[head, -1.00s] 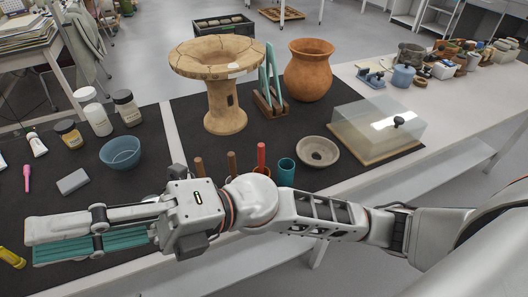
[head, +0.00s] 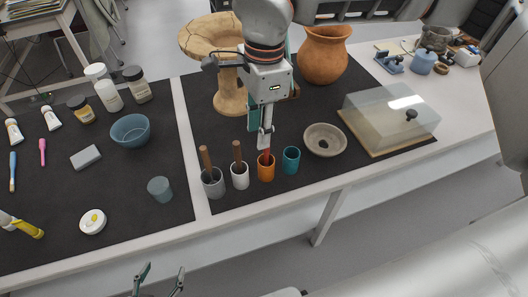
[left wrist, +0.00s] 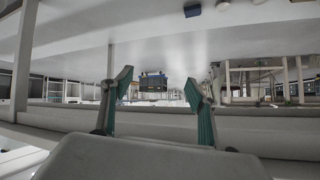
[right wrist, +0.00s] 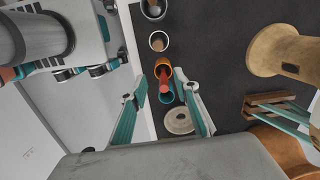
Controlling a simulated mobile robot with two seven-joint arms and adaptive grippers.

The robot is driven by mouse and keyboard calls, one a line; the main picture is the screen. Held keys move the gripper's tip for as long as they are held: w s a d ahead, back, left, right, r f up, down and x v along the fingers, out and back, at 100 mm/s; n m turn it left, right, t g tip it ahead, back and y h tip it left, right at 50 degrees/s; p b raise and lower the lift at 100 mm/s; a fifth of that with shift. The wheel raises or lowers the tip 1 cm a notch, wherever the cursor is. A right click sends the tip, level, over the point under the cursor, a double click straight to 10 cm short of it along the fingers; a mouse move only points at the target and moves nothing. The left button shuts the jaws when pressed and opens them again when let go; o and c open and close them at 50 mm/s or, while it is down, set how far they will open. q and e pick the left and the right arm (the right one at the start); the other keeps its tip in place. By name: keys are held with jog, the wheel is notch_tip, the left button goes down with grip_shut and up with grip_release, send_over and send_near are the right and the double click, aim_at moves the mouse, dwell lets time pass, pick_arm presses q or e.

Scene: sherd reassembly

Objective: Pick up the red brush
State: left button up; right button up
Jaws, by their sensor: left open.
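The red brush (head: 267,155) stands in an orange cup (head: 266,172) in the row of cups near the table's front edge; only its red handle shows. In the right wrist view the red brush (right wrist: 165,73) and orange cup (right wrist: 163,64) lie between the spread fingers. My right gripper (head: 264,142) points down just above the brush, and partly hides it in the head view. It is open and empty in the right wrist view (right wrist: 160,82). My left gripper (head: 161,272) is open and empty, below the table's front edge; its open fingers also show in the left wrist view (left wrist: 161,82).
A teal cup (head: 291,160) stands right beside the orange cup; a white cup (head: 240,176) and grey cup (head: 213,182) with brown handles stand to the left. A grey dish (head: 325,140), large pottery stand (head: 229,95) and clear case (head: 390,115) are nearby.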

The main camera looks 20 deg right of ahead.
aim_at(266, 153)
jog(key=shift+w+d+f+m+h, duration=0.1)
jog(key=shift+d+f+m+h, duration=0.1)
jog(key=shift+d+f, duration=0.35)
jog(key=shift+w+d+f+m+h, duration=0.1)
jog(key=shift+d+f+m+h, duration=0.2)
jog(key=shift+f, duration=0.35)
jog(key=shift+d+f+b, duration=0.15)
jog(key=shift+f+b, duration=0.3)
jog(key=shift+f, duration=2.65)
grip_shut()
